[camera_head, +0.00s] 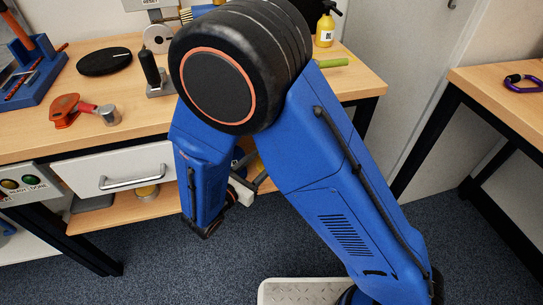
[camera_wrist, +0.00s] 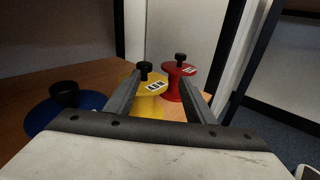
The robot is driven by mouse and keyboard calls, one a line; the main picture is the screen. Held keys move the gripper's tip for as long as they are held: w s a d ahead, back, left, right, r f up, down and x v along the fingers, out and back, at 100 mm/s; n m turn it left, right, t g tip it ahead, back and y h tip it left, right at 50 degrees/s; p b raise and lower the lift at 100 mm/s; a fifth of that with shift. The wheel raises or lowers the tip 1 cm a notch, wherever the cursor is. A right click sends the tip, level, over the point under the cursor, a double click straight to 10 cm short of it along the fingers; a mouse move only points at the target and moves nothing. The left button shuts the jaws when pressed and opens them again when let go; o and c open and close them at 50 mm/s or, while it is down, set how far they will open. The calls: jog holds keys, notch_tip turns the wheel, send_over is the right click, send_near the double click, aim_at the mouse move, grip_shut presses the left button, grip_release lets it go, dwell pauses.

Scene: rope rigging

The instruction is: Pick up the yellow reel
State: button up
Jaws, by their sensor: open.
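The yellow reel (camera_wrist: 152,105) stands upright on a wooden shelf in the wrist view, with a black knob on top and a white label. My gripper (camera_wrist: 160,84) is open and empty, its two fingers pointing toward the yellow reel, which shows between them. The left finger overlaps the reel's left edge in the picture; I cannot tell whether they touch. In the head view my gripper (camera_head: 246,190) is at the lower shelf under the bench, largely hidden behind my blue arm.
A red reel (camera_wrist: 178,78) stands just behind and right of the yellow one. A blue reel (camera_wrist: 63,108) with a black knob stands to the left. A dark table post (camera_wrist: 240,60) rises at the right. The workbench top (camera_head: 135,75) lies above the lower shelf (camera_head: 120,217).

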jog(key=shift+n+t+y, duration=0.6)
jog(key=shift+n+t, duration=0.2)
jog(key=shift+n, duration=0.1)
jog(key=w, duration=0.3)
jog(key=w+d+f, duration=0.1)
jog(key=w, duration=0.2)
jog(key=w+d, duration=0.1)
jog(key=w, duration=0.2)
jog(key=shift+w+d+f, duration=0.2)
jog(key=shift+w+f, duration=0.1)
jog(key=shift+x, duration=2.65)
jog(key=shift+d+r, duration=0.1)
jog(key=shift+r, duration=0.1)
jog(key=shift+c, duration=0.3)
grip_shut()
